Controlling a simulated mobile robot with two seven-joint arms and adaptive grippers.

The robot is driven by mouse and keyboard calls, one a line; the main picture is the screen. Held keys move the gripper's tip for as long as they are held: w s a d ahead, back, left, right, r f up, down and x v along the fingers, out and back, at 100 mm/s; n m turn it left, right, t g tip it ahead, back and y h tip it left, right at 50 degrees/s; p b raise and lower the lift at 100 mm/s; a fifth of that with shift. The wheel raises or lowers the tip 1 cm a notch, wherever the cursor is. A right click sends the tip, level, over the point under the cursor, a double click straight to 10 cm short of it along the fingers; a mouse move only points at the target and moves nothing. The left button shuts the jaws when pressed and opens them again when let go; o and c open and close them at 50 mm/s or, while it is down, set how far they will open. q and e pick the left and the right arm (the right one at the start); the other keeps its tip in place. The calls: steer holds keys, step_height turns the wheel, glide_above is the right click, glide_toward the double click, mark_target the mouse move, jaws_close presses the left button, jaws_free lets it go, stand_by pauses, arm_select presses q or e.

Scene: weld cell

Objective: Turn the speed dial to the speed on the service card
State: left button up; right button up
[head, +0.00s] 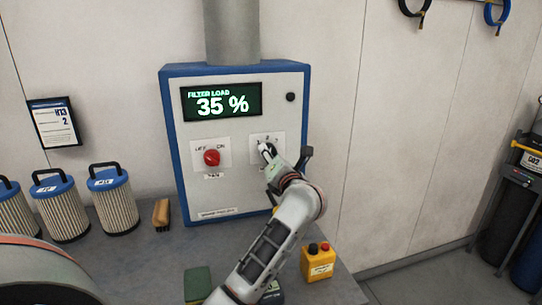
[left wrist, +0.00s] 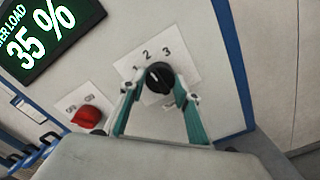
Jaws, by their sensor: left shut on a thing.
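The black speed dial (left wrist: 158,76) sits on a white plate marked 1, 2 and 3 in the left wrist view. Its pale pointer mark seems to face the upper left, but is too small to read surely. My left gripper (left wrist: 156,91) has its two green fingers on either side of the dial and is shut on it. In the head view my left gripper (head: 267,154) hides most of the dial. The service card (head: 55,123) hangs on the wall at the left in a dark frame and shows "H13" and a "2". My right gripper is out of view.
The blue-edged cabinet (head: 240,190) has a display (head: 222,102) reading "FILTER LOAD 35 %" and a red OFF/ON switch (head: 212,158) left of the dial. Several filter cartridges (head: 113,200), a brush (head: 161,213) and a yellow button box (head: 318,262) stand on the bench.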

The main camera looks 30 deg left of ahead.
arm_select(q)
steer(key=shift+m, duration=0.3)
steer(key=o, duration=1.1)
steer(key=shift+o, duration=0.2)
steer(key=v, duration=1.2)
